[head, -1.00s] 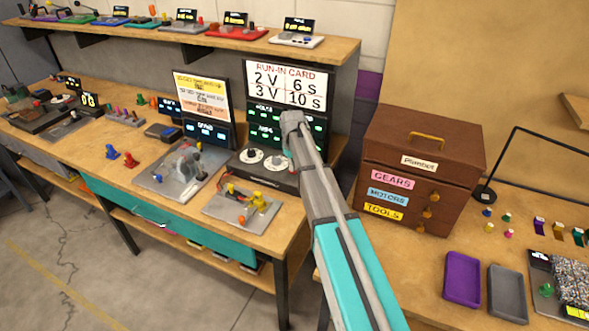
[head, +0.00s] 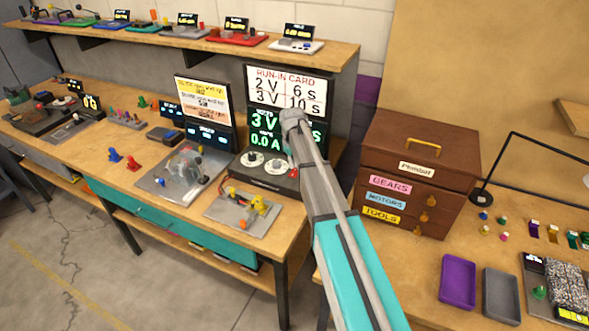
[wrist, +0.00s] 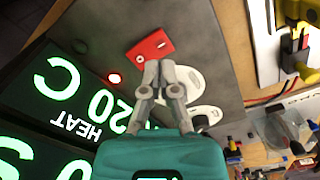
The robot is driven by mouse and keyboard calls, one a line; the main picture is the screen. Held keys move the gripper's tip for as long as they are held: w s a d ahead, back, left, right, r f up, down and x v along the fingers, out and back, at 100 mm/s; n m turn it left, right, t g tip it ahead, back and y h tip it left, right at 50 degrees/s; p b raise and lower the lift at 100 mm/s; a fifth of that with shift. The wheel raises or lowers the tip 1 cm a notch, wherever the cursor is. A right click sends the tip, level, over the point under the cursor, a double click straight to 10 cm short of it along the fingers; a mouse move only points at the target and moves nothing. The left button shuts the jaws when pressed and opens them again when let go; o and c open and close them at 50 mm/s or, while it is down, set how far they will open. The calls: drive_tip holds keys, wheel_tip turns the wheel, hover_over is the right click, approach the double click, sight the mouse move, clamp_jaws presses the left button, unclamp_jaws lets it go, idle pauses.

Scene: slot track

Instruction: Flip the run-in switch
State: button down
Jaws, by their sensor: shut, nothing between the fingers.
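A red rocker switch (wrist: 149,56) with a white mark sits on the dark panel of the bench supply (head: 262,176). In the head view the switch shows as a small red spot (head: 293,173) at the panel's right end. My gripper (wrist: 158,70) is shut and empty, with its fingertips just beside the lower edge of the switch in the wrist view. I cannot tell whether they touch it. A red lamp (wrist: 114,78) glows beside the switch. In the head view my arm hides the fingertips. The supply's display (head: 264,128) reads 3 V and 0.0 A.
Two white dials (wrist: 183,82) lie close to my fingers on the panel. The run-in card (head: 287,91) stands above the display, reading 2 V 6 s and 3 V 10 s. A motor plate (head: 243,211) lies in front. A brown drawer chest (head: 412,165) stands right of my arm.

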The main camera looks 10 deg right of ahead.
sight(293, 175)
drive_tip(key=shift+r+p, duration=1.6)
drive_tip(key=shift+r, duration=0.2)
drive_tip(key=s+m, duration=0.4)
drive_tip(key=s, duration=2.5)
drive_tip(key=shift+m, duration=0.4)
